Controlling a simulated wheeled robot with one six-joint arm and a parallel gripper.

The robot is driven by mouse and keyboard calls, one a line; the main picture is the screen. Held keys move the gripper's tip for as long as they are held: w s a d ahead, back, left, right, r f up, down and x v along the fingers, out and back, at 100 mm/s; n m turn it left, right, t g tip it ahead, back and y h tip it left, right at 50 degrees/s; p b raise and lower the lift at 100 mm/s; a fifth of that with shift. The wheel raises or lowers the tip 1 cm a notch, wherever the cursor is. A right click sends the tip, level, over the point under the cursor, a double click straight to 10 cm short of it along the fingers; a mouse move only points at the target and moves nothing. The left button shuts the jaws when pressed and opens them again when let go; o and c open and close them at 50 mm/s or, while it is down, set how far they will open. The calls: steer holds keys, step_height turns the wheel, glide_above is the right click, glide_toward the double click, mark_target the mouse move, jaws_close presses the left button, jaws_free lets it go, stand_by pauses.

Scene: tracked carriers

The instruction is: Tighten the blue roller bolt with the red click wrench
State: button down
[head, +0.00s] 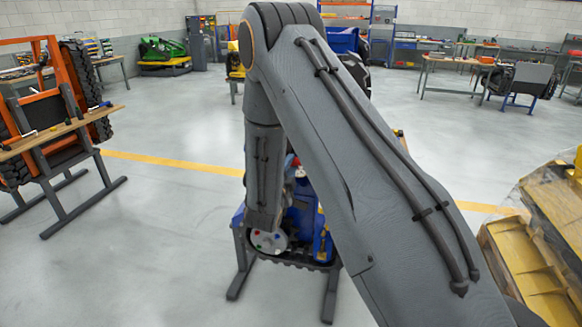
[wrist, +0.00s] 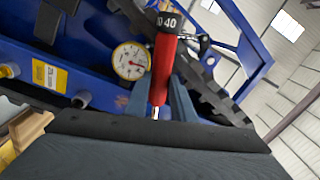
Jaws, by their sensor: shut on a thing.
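In the wrist view, my gripper (wrist: 160,98) is shut on the red click wrench (wrist: 163,68). The wrench's red handle stands between the two fingers, and a black collar marked 40 is at its top. The wrench's working end does not show clearly. In the head view, a pale roller (head: 268,243) with small coloured bolts sits low on the tracked carrier (head: 302,215), beside my arm's lower end. I cannot make out the blue bolt for certain, and my gripper and the wrench are hidden there by my arm.
A round white gauge (wrist: 131,61) is close left of the wrench on blue framework. A black track (wrist: 222,100) runs to its right.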

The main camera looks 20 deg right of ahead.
steer(key=shift+r, duration=0.15)
steer(key=shift+w+a+r+m, duration=0.1)
steer(key=shift+r+m, duration=0.45)
steer(key=shift+m, duration=0.05)
steer(key=shift+r, duration=0.1)
steer(key=shift+a+r+m+p, duration=0.1)
steer(key=shift+r+m+p, duration=0.35)
steer(key=shift+r+m, duration=0.15)
steer(key=shift+w+r+m, duration=0.1)
steer(key=shift+r+m, duration=0.5)
steer(key=shift+r, duration=0.1)
steer(key=shift+r, duration=0.1)
steer(key=shift+r+m+p, duration=0.4)
steer(key=shift+r+m, duration=0.2)
